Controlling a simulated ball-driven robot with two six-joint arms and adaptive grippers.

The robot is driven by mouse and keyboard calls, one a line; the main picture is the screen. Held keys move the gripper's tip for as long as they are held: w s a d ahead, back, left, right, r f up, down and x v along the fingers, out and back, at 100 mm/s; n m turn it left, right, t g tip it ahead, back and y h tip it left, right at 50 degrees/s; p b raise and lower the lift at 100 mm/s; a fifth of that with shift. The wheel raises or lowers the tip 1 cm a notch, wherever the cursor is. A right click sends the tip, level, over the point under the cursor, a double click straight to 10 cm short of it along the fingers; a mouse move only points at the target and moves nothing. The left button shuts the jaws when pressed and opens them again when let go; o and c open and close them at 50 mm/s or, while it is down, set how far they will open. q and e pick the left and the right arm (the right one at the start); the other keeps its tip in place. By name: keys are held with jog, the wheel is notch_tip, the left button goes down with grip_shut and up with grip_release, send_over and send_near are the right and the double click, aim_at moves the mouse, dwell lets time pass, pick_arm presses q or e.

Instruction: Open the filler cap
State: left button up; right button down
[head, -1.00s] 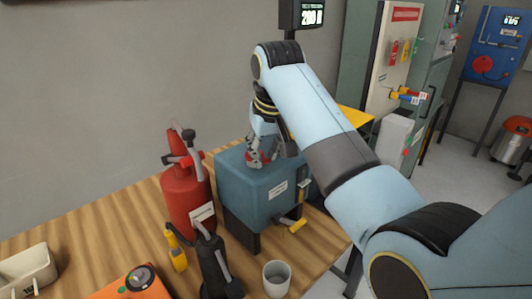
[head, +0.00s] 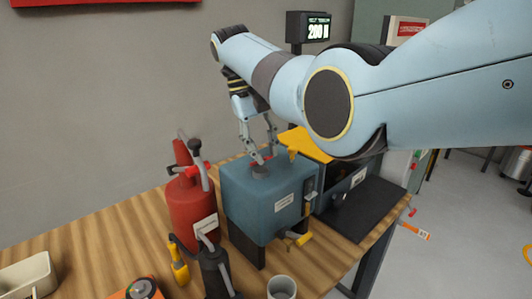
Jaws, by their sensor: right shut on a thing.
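The blue tank (head: 262,205) stands on the wooden table on a dark stand. On its top is a round dark grey fitting (head: 261,171), where the filler is. My right gripper (head: 263,159) points down just above this fitting, its two fingers spread around something small with a little red showing. It is shut on this piece, which looks like the filler cap, though the fingers hide most of it. I cannot tell whether the piece still touches the fitting. My left gripper is not in view.
A red canister (head: 192,210) stands left of the tank, with a dark pump can (head: 214,270) and yellow-handled tool (head: 179,265) in front. A grey cup (head: 282,288) sits at the front. A yellow-topped machine (head: 312,144) is close on the right.

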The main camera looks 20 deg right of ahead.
jog(key=shift+a+f, duration=0.1)
jog(key=shift+a, duration=0.15)
jog(key=c, duration=1.5)
grip_release()
jog(key=o, duration=0.3)
jog(key=shift+a, duration=0.15)
jog(key=shift+o, duration=0.2)
jog(key=shift+r, duration=0.2)
jog(key=shift+w+r, duration=0.15)
jog(key=shift+r, duration=0.25)
jog(key=v, duration=1.1)
jog(key=shift+f, duration=0.1)
